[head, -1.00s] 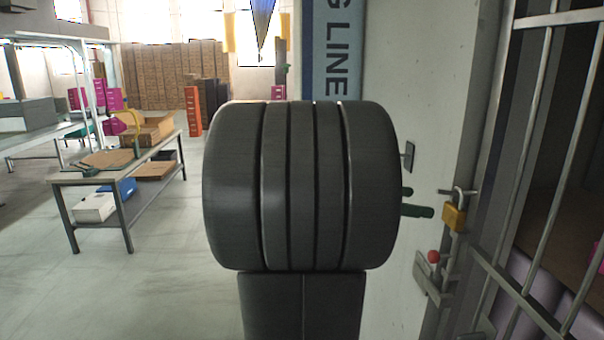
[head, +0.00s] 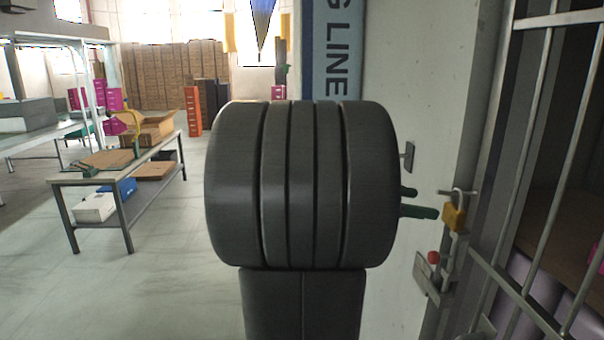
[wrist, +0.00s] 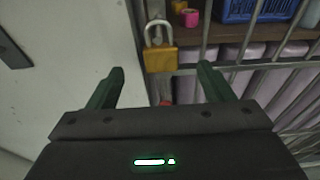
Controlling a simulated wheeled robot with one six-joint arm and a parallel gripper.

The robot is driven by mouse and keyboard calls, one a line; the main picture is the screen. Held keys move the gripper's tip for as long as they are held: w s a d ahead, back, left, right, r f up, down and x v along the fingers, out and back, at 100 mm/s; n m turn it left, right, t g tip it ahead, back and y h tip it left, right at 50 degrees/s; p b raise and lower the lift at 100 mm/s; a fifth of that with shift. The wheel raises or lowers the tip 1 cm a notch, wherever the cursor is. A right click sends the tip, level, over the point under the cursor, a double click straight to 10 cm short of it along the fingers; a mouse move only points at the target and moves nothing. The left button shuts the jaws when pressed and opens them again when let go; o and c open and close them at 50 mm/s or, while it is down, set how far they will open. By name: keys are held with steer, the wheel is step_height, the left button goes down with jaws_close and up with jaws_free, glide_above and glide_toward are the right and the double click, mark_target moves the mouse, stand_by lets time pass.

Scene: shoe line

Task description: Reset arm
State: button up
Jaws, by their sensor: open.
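My gripper (head: 427,203) shows in the head view as two green fingertips poking out past the right side of my dark arm, which hides the rest of it. In the wrist view its two green fingers (wrist: 161,70) are spread wide with nothing between them. A brass padlock (head: 455,217) hangs at the latch of the barred gate, just right of the fingertips. In the wrist view the padlock (wrist: 161,59) is ahead of the gap between the fingers, and they look apart from it. I cannot tell whether its shackle is locked.
A red knob (head: 433,257) sits on a metal bracket below the padlock. The barred gate (head: 545,150) fronts shelves at right, with a blue crate (wrist: 255,9) inside. A pale wall panel (head: 425,70) stands behind my arm. A workbench (head: 120,180) is left, with open floor before it.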

steer(key=p+x, duration=0.1)
steer(key=x, duration=0.5)
steer(key=shift+d, duration=0.3)
steer(key=p, duration=0.3)
glide_toward(453, 206)
steer(key=shift+s+a+f, duration=0.1)
steer(key=shift+s+a, duration=0.05)
steer(key=shift+a, duration=0.85)
steer(key=shift+s+a+f, duration=0.1)
steer(key=shift+s+a, duration=0.05)
steer(key=shift+a, duration=0.8)
steer(key=shift+r, duration=0.1)
